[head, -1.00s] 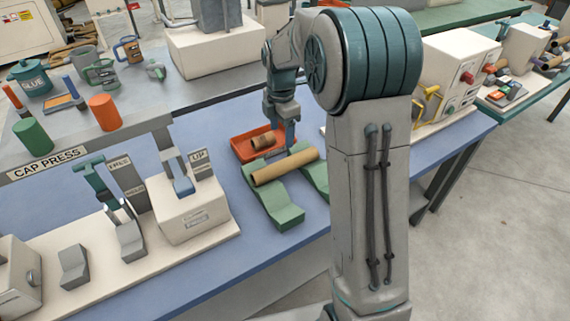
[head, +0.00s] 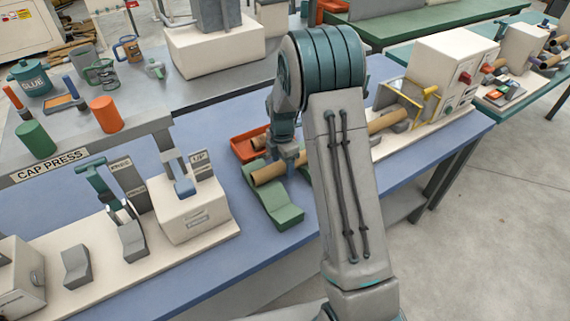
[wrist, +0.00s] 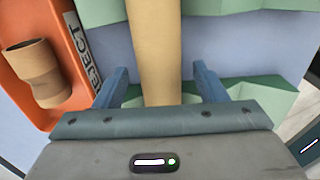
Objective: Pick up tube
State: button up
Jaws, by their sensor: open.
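A long tan tube (head: 267,174) rests across the green cradle (head: 285,214) on the blue table. The arm hides its right part in the head view. The tube (wrist: 156,45) runs up the middle of the wrist view, over two green supports (wrist: 262,98). My gripper (head: 288,157) is above the tube. In the wrist view, my gripper (wrist: 161,82) is open, with one finger on each side of the tube and a visible gap to each. I cannot tell how far down the fingers reach.
The cap press (head: 187,210) stands to the left. Another long tube (head: 388,122) lies by the winder (head: 440,60) at right.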

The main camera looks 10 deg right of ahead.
jog(key=shift+f, duration=0.4)
jog(key=c, duration=1.1)
jog(key=shift+o, duration=0.2)
jog(key=shift+r, duration=0.1)
